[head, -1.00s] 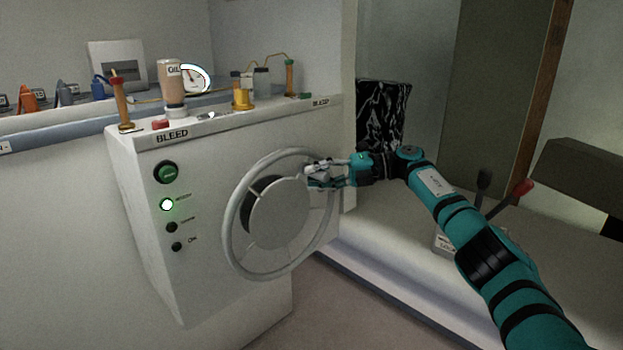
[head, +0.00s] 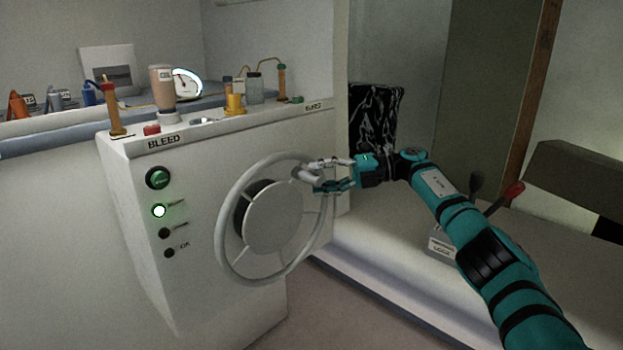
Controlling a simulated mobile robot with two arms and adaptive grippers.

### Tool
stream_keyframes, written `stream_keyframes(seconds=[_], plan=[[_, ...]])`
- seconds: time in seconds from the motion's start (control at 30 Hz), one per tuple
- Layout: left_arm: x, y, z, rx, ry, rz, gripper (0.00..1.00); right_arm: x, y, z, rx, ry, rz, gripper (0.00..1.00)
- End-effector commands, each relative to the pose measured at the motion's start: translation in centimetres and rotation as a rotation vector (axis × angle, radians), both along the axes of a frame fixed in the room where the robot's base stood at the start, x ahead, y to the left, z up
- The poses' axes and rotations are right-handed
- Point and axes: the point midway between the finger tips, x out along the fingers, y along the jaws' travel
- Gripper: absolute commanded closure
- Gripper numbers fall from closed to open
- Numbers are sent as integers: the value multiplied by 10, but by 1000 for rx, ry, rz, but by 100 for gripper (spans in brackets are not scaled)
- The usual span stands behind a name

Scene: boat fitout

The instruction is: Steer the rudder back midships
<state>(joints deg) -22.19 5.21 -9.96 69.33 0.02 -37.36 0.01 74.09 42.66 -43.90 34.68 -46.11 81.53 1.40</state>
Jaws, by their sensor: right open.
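The grey steering wheel (head: 225,232) stands on the front of a white console (head: 190,290), with a round hub plate (head: 278,216) in its middle. My right gripper (head: 312,180) is at the upper right of the wheel rim, its fingers open around or just beside it. I cannot tell whether the fingers touch the rim. A round white gauge (head: 185,83) stands behind the console top; its reading is too small to make out. My left gripper is not in view.
On the console top stand an oil bottle (head: 162,90), a yellow fitting (head: 235,103) and a clear jar (head: 255,88). A lever box (head: 441,245) with black and red handles is right, behind my right arm. Floor shows below the wheel.

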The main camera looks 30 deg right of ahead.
Motion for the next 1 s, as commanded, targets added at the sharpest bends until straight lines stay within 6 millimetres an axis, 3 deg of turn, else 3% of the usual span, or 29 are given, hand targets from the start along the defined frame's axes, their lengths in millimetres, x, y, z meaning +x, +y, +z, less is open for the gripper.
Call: stream_keyframes(seconds=[0.2,0.4,0.6,1.0], plan=[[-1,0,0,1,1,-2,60,-21,-46,9,2,-2,-6,53],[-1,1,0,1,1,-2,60,-34,-74,14,1,-3,-3,53],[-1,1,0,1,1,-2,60,-40,-84,16,2,-4,-2,53],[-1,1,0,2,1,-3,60,-41,-85,16,1,-3,-1,53]])
